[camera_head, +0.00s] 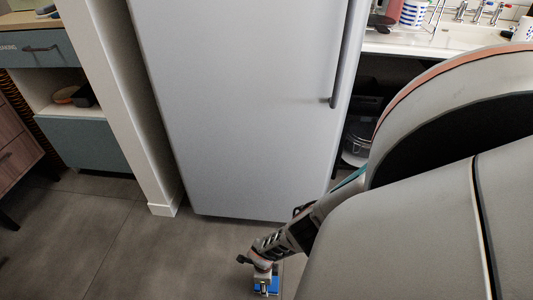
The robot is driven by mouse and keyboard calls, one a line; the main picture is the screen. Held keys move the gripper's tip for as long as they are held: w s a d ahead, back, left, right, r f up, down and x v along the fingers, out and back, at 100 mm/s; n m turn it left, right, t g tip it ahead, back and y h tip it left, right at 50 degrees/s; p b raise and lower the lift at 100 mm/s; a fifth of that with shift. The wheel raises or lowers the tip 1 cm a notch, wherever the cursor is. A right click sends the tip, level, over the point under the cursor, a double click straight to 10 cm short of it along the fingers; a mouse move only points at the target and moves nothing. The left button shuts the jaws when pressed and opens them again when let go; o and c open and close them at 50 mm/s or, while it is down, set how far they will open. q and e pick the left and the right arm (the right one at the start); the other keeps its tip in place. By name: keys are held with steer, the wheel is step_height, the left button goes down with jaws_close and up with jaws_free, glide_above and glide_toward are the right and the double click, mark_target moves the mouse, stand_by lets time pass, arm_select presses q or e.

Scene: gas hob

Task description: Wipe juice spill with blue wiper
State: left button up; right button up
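My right gripper (265,277) reaches down at the bottom centre, at the end of the arm coming in from the right. It appears shut on the blue wiper (267,290), whose flat blue part shows just below the fingers. The fingers are small in this view, and the grip is partly hidden by the wrist. I cannot tell whether the wiper touches the grey floor (110,235). No juice spill can be made out. My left gripper is not in view.
A tall light-grey fridge (240,100) stands ahead, with a white wall end (125,110) to its left. Drawers and an open shelf (65,100) are at far left. A sink counter (400,45) is at upper right. Floor at lower left is clear.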

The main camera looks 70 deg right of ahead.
mark_target(266, 299)
steer(key=a, duration=0.1)
steer(key=s+a, duration=0.1)
steer(key=a, duration=0.1)
steer(key=s+a, duration=0.1)
steer(key=shift+s+a+f+p, duration=0.1)
steer(key=shift+a+f+p, duration=0.05)
steer(key=shift+f+p, duration=0.2)
steer(key=shift+s+a+r+p, duration=0.1)
steer(key=shift+a+r+p, duration=0.1)
steer(key=shift+a, duration=0.35)
steer(key=shift+s+a+r+p, duration=0.1)
steer(key=shift+a+p, duration=0.05)
steer(key=shift+a, duration=0.4)
steer(key=shift+s+a+r+p, duration=0.1)
steer(key=shift+s+a+p, duration=0.15)
steer(key=shift+a, duration=0.6)
steer(key=shift+s+a+f+p, duration=0.15)
steer(key=shift+s+a, duration=0.1)
steer(key=shift+a, duration=0.6)
steer(key=shift+s+a+r+p, duration=0.15)
steer(key=shift+s+a+p, duration=0.1)
steer(key=shift+a, duration=0.6)
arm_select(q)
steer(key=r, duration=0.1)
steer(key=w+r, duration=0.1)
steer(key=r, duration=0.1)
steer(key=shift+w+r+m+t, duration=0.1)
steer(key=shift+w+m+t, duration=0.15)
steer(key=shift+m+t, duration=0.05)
